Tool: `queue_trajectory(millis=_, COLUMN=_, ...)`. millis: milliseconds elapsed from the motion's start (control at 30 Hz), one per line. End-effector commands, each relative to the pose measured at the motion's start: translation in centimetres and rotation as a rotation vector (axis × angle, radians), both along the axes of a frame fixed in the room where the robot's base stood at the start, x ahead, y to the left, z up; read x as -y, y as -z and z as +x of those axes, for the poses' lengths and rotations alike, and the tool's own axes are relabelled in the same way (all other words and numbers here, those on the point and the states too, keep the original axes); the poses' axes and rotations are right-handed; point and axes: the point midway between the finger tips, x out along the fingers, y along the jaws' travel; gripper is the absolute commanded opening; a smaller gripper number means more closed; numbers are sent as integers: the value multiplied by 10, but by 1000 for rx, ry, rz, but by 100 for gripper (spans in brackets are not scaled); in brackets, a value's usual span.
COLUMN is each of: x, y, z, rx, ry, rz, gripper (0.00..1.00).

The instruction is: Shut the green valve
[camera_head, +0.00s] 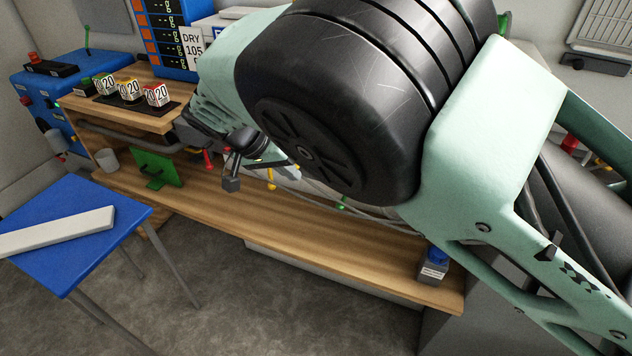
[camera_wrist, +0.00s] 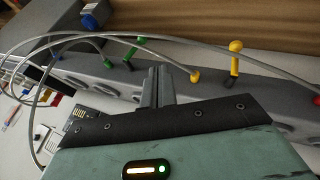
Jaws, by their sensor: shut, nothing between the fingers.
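The green valve's lever (camera_wrist: 132,50) shows in the wrist view on a grey manifold (camera_wrist: 75,70), with a green knob at its top end. A second small green fitting (camera_wrist: 107,63) sits at a hose end to its left. My gripper (camera_wrist: 158,72) is shut and empty. In the wrist view its fingertips are just right of and below the green lever, with a small gap in the picture; depth is hard to judge.
A yellow lever (camera_wrist: 235,62) and yellow fitting (camera_wrist: 195,76) stand right of the green one. Grey hoses (camera_wrist: 180,48) arch over the manifold. A blue-topped box (camera_head: 434,264) stands on the wooden bench (camera_head: 330,245). A blue table (camera_head: 95,255) is at left.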

Motion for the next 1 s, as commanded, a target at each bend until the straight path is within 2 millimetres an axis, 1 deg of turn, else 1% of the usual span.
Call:
queue_trajectory(millis=167, x=14, y=20, z=8, rx=-2, ry=5, rz=-2, gripper=0)
queue_trajectory(millis=500, x=47, y=79, z=27, rx=-1, ry=5, rz=0, gripper=0)
queue_trajectory(millis=733, x=75, y=85, z=23, rx=0, ry=4, rz=3, gripper=0)
queue_trajectory(millis=833, x=82, y=87, z=22, rx=1, ry=3, rz=2, gripper=0)
queue_trajectory(millis=1000, x=85, y=88, z=22, rx=2, ry=4, rz=4, gripper=0)
